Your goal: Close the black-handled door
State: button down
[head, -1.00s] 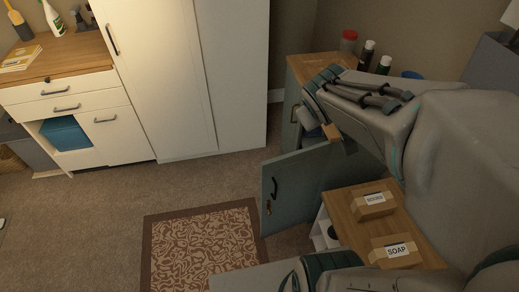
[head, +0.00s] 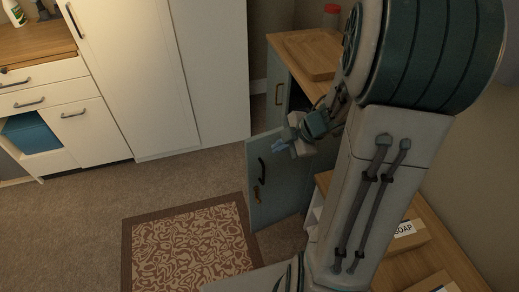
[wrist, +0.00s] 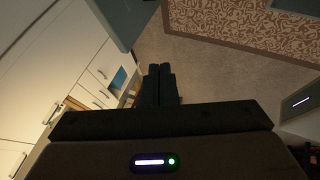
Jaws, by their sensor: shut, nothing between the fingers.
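The grey-blue door (head: 272,190) with a black handle (head: 262,169) stands open, swung out from the grey-blue cabinet in the head view. A key or tag hangs below its handle. A blue-grey panel (wrist: 121,20) at the top of that view may be the door. My arm hides much of the cabinet.
A patterned rug (head: 190,247) lies on the carpet left of the door. A tall white cupboard (head: 170,75) stands behind, beside a white drawer unit (head: 75,110). A wooden surface at lower right carries a soap box (head: 405,235). Carpet left of the rug is clear.

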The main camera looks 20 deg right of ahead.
aim_at(254, 148)
jog(key=w+a+f+b, duration=0.1)
jog(key=w+f, duration=0.1)
jog(key=w+a+f+b, duration=0.2)
jog(key=w+f, duration=0.1)
jog(key=w+a+f+b, duration=0.1)
jog(key=w+a+f, duration=0.1)
jog(key=w, duration=0.1)
jog(key=shift+f, duration=0.4)
jog(key=shift+s, duration=0.1)
jog(key=shift+a, duration=0.1)
